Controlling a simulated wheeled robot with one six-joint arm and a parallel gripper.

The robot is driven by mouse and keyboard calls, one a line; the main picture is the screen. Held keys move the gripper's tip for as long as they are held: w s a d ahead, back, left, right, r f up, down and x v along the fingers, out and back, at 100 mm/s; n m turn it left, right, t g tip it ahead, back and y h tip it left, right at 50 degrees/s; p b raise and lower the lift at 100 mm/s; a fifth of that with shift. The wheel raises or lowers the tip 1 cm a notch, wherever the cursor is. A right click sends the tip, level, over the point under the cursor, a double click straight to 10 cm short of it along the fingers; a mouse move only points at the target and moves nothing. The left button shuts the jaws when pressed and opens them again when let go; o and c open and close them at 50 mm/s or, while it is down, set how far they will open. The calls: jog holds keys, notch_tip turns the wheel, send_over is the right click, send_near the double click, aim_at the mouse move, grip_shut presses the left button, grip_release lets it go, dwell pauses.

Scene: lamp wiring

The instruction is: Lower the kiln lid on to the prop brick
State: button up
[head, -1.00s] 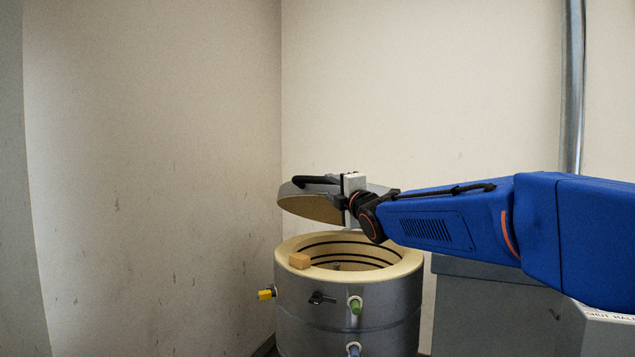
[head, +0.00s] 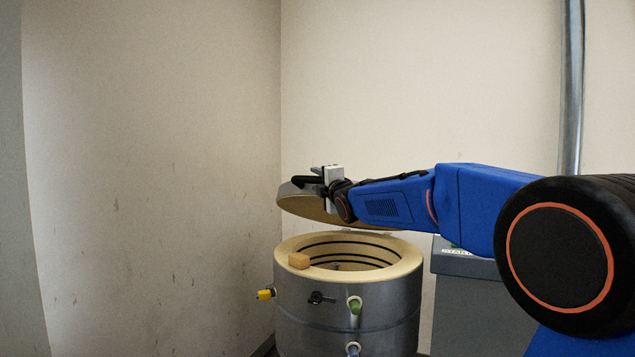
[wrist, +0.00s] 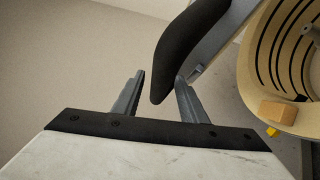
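The grey kiln lid (head: 288,199) is raised and tilted over the round kiln (head: 345,308), its pale underside showing. Its black handle (head: 306,181) sticks out at the left. The prop brick (head: 299,260), tan and small, lies on the kiln's front-left rim, well below the lid. It also shows in the wrist view (wrist: 278,113). My gripper (head: 322,173) is at the handle. In the wrist view the fingers of my gripper (wrist: 159,80) are apart, with the handle's end (wrist: 163,85) between them and gaps on both sides. My gripper hides part of the lid.
A grey cabinet (head: 475,300) stands to the right, and a vertical pipe (head: 572,90) runs up the wall. Walls close in behind and at left.

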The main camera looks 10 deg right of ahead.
grip_shut()
jog(key=s+a+f, duration=0.1)
jog(key=s+f, duration=0.1)
jog(key=f, duration=0.9)
jog(key=s+a+f+n, duration=0.1)
jog(key=s+a+f, duration=0.1)
jog(key=f, duration=1)
jog(key=shift+s+a+t+y, duration=0.3)
jog(key=shift+s, duration=0.1)
grip_release()
jog(key=shift+r, duration=0.15)
jog(key=shift+s, duration=0.1)
